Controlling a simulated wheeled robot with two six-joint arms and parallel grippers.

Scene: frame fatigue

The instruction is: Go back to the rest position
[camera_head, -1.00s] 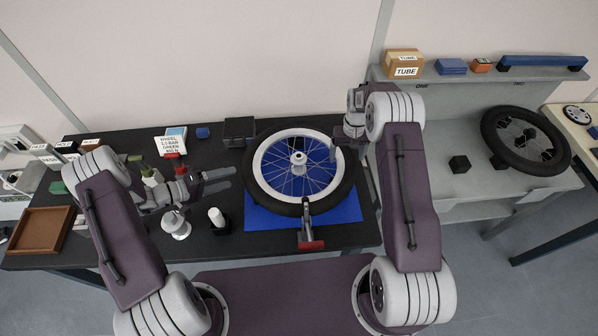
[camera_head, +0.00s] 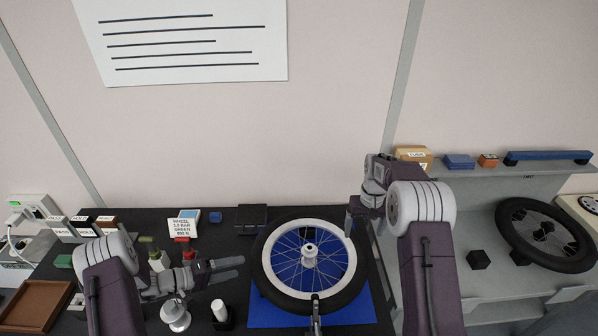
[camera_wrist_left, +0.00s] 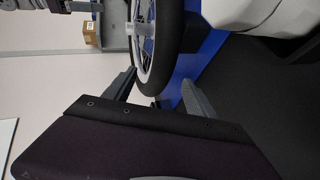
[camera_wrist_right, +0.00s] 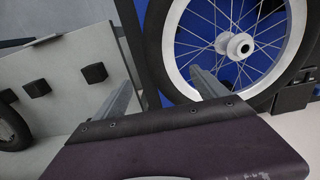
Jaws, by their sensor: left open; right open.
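My left gripper (camera_head: 222,270) is open and empty above the dark table, left of the wheel. In the left wrist view its two fingers (camera_wrist_left: 158,90) stand apart, with the wheel's tyre beyond them. My right gripper (camera_head: 358,208) is raised at the wheel's upper right edge. In the right wrist view its fingers (camera_wrist_right: 160,90) are apart with nothing between them.
A white-topped cylinder (camera_head: 218,310) and a round silver piece (camera_head: 175,314) stand near my left gripper. A brown tray (camera_head: 32,305) is at far left. A grey shelf unit (camera_head: 490,215) with a second wheel (camera_head: 545,236) stands right. A lined sheet (camera_head: 190,40) hangs on the wall.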

